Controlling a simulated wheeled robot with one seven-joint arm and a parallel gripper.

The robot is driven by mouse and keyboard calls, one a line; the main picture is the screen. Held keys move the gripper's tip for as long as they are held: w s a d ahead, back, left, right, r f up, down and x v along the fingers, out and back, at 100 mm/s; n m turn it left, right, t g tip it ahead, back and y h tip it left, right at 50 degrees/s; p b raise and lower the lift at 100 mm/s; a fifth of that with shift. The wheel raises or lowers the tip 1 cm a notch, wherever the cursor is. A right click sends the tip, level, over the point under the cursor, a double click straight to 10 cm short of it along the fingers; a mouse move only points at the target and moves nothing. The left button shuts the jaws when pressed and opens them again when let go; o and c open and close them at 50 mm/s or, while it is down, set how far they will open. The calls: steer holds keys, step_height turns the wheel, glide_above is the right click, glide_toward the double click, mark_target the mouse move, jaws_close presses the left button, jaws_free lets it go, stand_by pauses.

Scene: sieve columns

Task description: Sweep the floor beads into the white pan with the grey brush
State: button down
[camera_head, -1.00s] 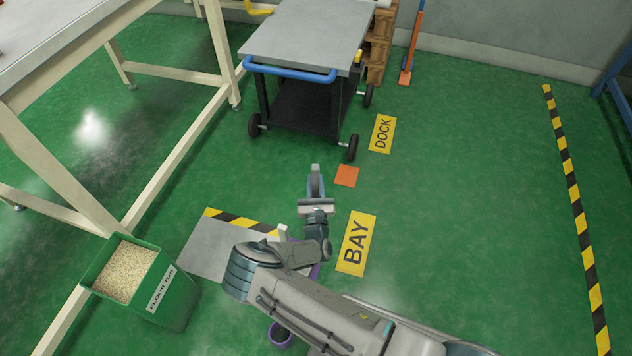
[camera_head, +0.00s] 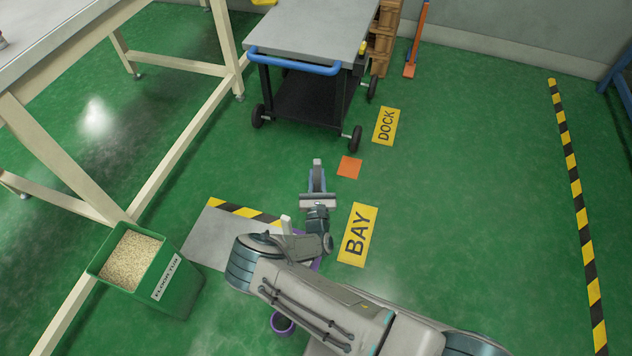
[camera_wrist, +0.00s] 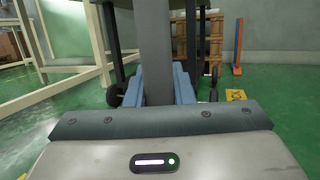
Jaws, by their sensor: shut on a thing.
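My gripper (camera_head: 317,188) is low over the green floor, between the BAY label and the cart. It is shut on a grey bar, which I take to be the handle of the grey brush (camera_head: 317,166). In the wrist view the bar (camera_wrist: 155,45) stands upright between the blue fingers (camera_wrist: 157,88). The brush's bristles do not show. I cannot make out the white pan or any loose beads on the floor; my arm covers part of it.
A green floor tub (camera_head: 175,288) full of beige grains stands at left, near a grey plate (camera_head: 205,240) with a striped edge. A black cart (camera_head: 310,100) stands ahead. An orange square (camera_head: 349,167) and a BAY label (camera_head: 358,235) lie nearby.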

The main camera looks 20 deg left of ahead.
steer(key=shift+w+a, duration=0.15)
steer(key=shift+w, duration=0.95)
steer(key=shift+w+a+f+b, duration=0.15)
steer(key=shift+w+b, duration=0.25)
steer(key=shift+w, duration=0.6)
steer(key=shift+w+a+r+b, duration=0.15)
steer(key=shift+w+b, duration=0.25)
steer(key=shift+w, duration=0.6)
steer(key=shift+w+f, duration=0.1)
steer(key=shift+f, duration=0.05)
steer(key=w+b, duration=0.1)
steer(key=w, duration=0.1)
steer(key=shift+w, duration=0.35)
steer(key=shift+s, duration=0.15)
